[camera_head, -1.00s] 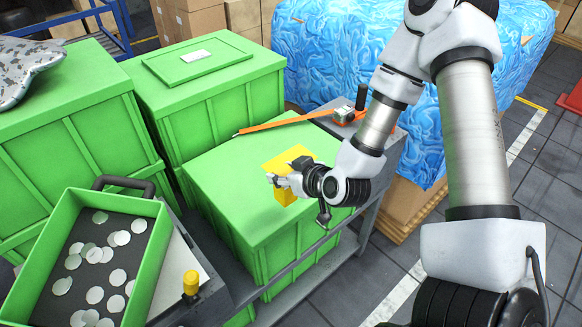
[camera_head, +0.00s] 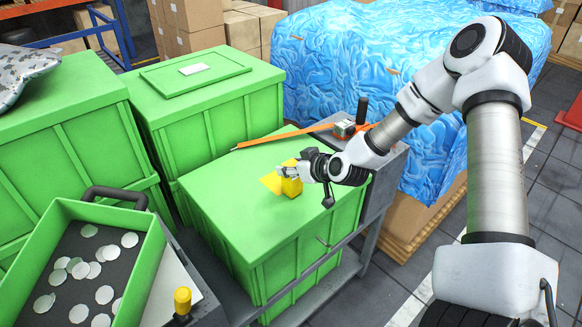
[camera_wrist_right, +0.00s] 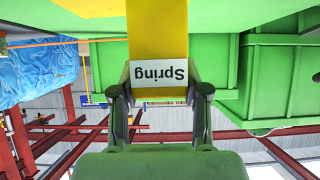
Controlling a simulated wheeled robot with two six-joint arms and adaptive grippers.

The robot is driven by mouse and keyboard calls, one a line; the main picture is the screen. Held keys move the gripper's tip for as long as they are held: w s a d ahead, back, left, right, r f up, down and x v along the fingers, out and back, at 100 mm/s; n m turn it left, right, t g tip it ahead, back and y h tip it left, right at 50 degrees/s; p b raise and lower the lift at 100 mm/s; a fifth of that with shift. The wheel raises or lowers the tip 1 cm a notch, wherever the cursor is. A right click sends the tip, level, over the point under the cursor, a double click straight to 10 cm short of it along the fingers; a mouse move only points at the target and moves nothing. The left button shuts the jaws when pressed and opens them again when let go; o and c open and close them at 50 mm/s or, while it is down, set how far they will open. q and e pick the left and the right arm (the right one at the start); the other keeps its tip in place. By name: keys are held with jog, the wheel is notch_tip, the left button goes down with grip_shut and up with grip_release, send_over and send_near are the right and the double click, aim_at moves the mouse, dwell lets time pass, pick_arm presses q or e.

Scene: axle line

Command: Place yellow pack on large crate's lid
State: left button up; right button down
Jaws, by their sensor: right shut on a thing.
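The yellow pack (camera_head: 292,187) is held in my right gripper (camera_head: 288,172), low over the lid (camera_head: 232,208) of the front green crate. In the right wrist view the pack (camera_wrist_right: 158,40) is between the two fingers (camera_wrist_right: 160,95). Its white "Spring" label appears upside down. A flat yellow patch (camera_head: 270,182) shows on the lid, partly hidden behind the pack. I cannot tell whether the pack touches the lid. My left gripper is not in view.
Behind stands another green crate (camera_head: 210,110) with a raised lid panel. An orange bar (camera_head: 285,136) lies along the lid's far edge. A bin of pale discs (camera_head: 130,240) and a yellow knob (camera_head: 182,299) are at the front left. The lid's left part is clear.

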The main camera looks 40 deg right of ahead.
jog(key=shift+w+d+f, duration=0.1)
jog(key=shift+f, duration=0.15)
jog(key=c, duration=0.6)
grip_release()
jog(key=shift+s+r, duration=0.35)
jog(key=shift+r, duration=0.1)
jog(key=p+v, duration=0.4)
jog(key=v, duration=0.1)
jog(key=shift+r, duration=0.35)
jog(key=p+v, duration=0.5)
jog(key=p, duration=0.1)
jog(key=s+a+f+g, duration=0.4)
jog(key=s+a+f, duration=0.1)
jog(key=s+f, duration=0.1)
jog(key=s+a+f+g, duration=0.4)
jog(key=s+a+f, duration=0.1)
jog(key=s, duration=0.4)
jog(key=s+a+f+m+g+h+p, duration=0.1)
jog(key=s+a+f+g, duration=0.2)
jog(key=s+a+f, duration=0.3)
jog(key=shift+s+a+f+g, duration=0.1)
jog(key=shift+s+f+g, duration=0.1)
jog(key=shift+s+f, duration=0.3)
jog(key=shift+s+f+g, duration=0.2)
jog(key=shift+s+f, duration=0.05)
jog(key=shift+s, duration=0.45)
